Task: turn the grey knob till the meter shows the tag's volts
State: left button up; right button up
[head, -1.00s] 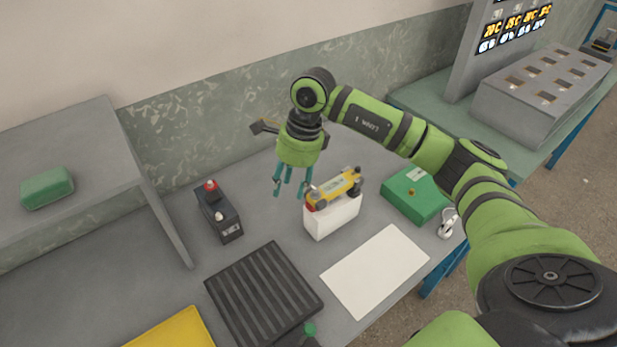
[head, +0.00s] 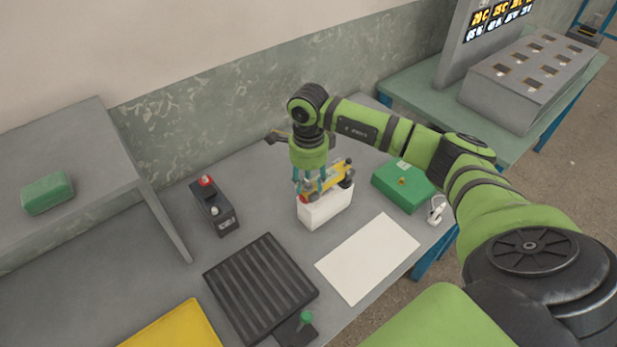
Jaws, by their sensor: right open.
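A yellow device (head: 336,174) with dark rounded parts at its ends and a red spot at its left end lies on a white block (head: 328,211). My right gripper (head: 310,190) points down with its teal fingers open at the left end of this device, partly hiding it. I cannot tell whether they touch. A grey knob, a meter reading and a tag's volts cannot be made out for certain at this size. A black box (head: 222,222) with a red knob and a pale knob stands to the left. My left gripper is not in view.
A black ribbed tray (head: 258,285), a white sheet (head: 367,258), a green box (head: 400,190) and a small white item (head: 437,211) lie around. A small black box with a green top (head: 306,318) is at the bottom. A grey shelf (head: 85,150) stands left.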

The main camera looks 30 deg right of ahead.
grip_shut()
jog(key=shift+m, duration=0.3)
jog(key=shift+f+m+b, duration=0.1)
jog(key=shift+m+b, duration=0.7)
jog(key=shift+m, duration=0.1)
jog(key=m+b, duration=0.1)
jog(key=m, duration=0.1)
jog(key=shift+m, duration=0.3)
jog(key=m+b, duration=0.1)
jog(key=m, duration=0.2)
jog(key=shift+m+b, duration=0.6)
jog(key=shift+m, duration=0.7)
